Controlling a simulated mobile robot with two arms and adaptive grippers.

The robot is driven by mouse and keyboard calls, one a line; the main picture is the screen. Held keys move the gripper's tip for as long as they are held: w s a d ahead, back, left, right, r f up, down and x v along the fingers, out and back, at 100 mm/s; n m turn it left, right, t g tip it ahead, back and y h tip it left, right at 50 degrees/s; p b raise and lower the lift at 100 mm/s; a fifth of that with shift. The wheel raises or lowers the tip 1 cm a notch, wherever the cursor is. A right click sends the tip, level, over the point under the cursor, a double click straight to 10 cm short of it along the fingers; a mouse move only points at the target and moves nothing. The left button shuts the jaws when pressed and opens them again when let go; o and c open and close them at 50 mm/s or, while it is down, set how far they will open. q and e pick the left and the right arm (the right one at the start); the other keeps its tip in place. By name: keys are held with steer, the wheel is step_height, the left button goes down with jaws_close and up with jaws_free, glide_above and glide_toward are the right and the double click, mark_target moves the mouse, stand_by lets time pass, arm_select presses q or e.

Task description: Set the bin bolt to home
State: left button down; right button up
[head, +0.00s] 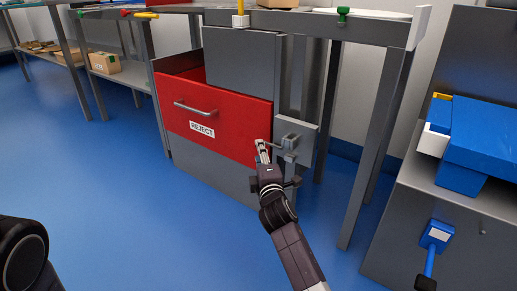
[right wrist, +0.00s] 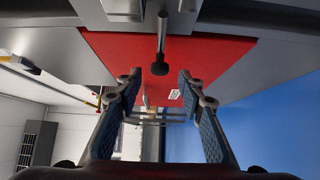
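The grey bolt (head: 288,142) is on the post at the bin's right edge. In the right wrist view its metal bar ends in a black knob (right wrist: 160,69). My right gripper (head: 261,148) is at the bolt, in front of the bin's right edge. In the right wrist view the right gripper (right wrist: 160,78) is open, with the knob between its fingertips and a gap on both sides. My left gripper is out of view.
A grey table leg (head: 375,150) stands right of the cabinet. Farther right is a grey unit with a blue box (head: 485,135) on it and a blue lever (head: 433,245) on its front. A cardboard box (head: 105,63) is on a shelf at left. The blue floor at left is clear.

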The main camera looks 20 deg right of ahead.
steer(key=shift+s+a, duration=0.2)
steer(key=shift+s, duration=1.05)
